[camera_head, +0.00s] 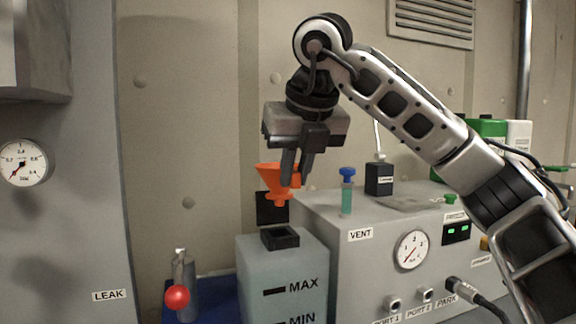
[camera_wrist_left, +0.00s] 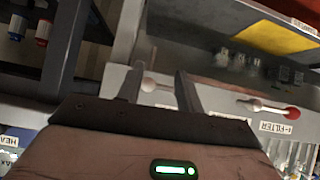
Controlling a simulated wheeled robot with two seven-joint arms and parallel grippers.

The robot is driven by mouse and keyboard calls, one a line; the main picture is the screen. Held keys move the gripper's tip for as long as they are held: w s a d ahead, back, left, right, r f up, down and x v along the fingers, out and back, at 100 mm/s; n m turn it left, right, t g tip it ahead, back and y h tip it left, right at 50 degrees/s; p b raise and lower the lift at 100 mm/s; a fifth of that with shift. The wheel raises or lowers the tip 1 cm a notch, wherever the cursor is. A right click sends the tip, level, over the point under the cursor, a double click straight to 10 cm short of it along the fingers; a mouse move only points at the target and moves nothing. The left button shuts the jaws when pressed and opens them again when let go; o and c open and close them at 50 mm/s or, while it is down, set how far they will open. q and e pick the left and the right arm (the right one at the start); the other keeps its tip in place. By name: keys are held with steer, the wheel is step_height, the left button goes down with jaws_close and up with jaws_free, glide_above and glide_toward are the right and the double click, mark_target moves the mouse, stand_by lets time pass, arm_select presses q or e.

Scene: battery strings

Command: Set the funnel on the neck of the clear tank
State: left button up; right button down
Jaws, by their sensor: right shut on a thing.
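The orange funnel (camera_head: 270,178) hangs upright in my right gripper (camera_head: 296,180), whose fingers are shut on the right side of its rim. The clear tank (camera_head: 262,280), a bluish box with MAX and MIN marks, stands below it. Its dark square neck (camera_head: 280,237) is open at the top. The funnel's spout is above the neck, with a visible gap between them. My left gripper (camera_wrist_left: 158,80) shows only in the left wrist view; its fingers are apart with nothing between them.
A grey console (camera_head: 355,270) with a VENT label, gauge and ports stands right of the tank. A blue-capped vial (camera_head: 347,195) and a black box (camera_head: 379,179) are on top. A red-knobbed metal part (camera_head: 178,297) is left of the tank.

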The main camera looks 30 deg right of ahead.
mark_target(297, 182)
arm_select(q)
steer(key=shift+f, duration=0.2)
arm_select(e)
steer(key=shift+s+f, duration=0.1)
steer(key=shift+f+b, duration=1.4)
arm_select(q)
steer(key=shift+w+d+f+b, duration=0.25)
steer(key=shift+d+f+b, duration=0.1)
steer(key=shift+f+b, duration=0.3)
arm_select(e)
steer(key=shift+f, duration=0.85)
arm_select(q)
steer(key=shift+s, duration=0.2)
steer(key=shift+w, duration=0.25)
